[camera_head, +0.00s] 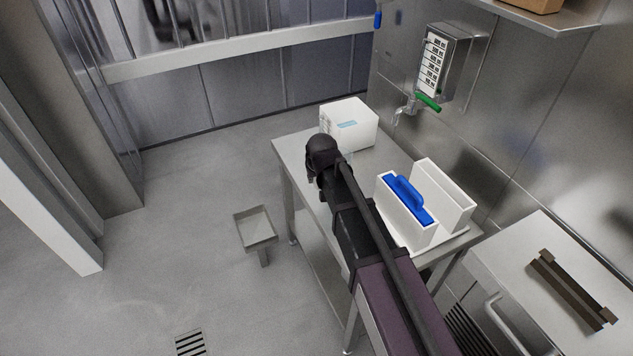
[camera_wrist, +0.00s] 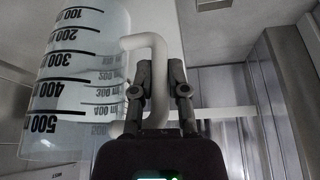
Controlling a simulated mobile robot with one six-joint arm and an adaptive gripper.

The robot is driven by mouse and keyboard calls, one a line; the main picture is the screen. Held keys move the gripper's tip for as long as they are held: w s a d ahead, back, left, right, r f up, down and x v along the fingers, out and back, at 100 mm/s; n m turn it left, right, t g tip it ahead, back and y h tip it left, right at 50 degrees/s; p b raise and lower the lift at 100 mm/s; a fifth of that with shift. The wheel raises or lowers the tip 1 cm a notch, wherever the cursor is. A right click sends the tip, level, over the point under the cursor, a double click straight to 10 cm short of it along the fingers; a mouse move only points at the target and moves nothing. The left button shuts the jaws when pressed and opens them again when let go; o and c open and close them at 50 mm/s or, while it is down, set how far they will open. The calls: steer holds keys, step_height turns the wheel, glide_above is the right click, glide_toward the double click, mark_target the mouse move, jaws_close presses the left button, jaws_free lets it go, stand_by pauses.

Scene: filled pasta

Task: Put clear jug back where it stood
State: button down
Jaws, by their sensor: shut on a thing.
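The clear jug (camera_wrist: 80,75) fills the left of the wrist view. It is see-through with black volume marks, 100 at the top of the picture and 500 at the bottom. My gripper (camera_wrist: 160,68) is shut on the jug's pale handle (camera_wrist: 130,42), with a finger on each side of it. In the head view my arm's end is over the far left part of the steel table (camera_head: 296,152) and hides most of the gripper and jug. I cannot tell whether the jug touches the table.
A white box (camera_head: 350,122) stands at the table's far end, close to my arm's end. White holders (camera_head: 447,200), one with a blue-handled item (camera_head: 408,198), stand on the near right. A tap with a green lever (camera_head: 428,102) is on the wall. A small tray (camera_head: 256,227) stands left of the table.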

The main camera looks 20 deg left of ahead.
steer(key=shift+w+a, duration=0.15)
steer(key=shift+w, duration=0.55)
steer(key=shift+w, duration=0.1)
steer(key=shift+d+b+x, duration=0.15)
steer(key=shift+b+x, duration=0.8)
steer(key=shift+d+b+x, duration=0.15)
steer(key=shift+b+x, duration=0.75)
steer(key=shift+x, duration=0.1)
steer(key=shift+f, duration=0.3)
steer(key=c, duration=0.6)
jaws_free()
steer(key=shift+r, duration=0.1)
steer(key=shift+c, duration=0.2)
steer(key=shift+r, duration=0.15)
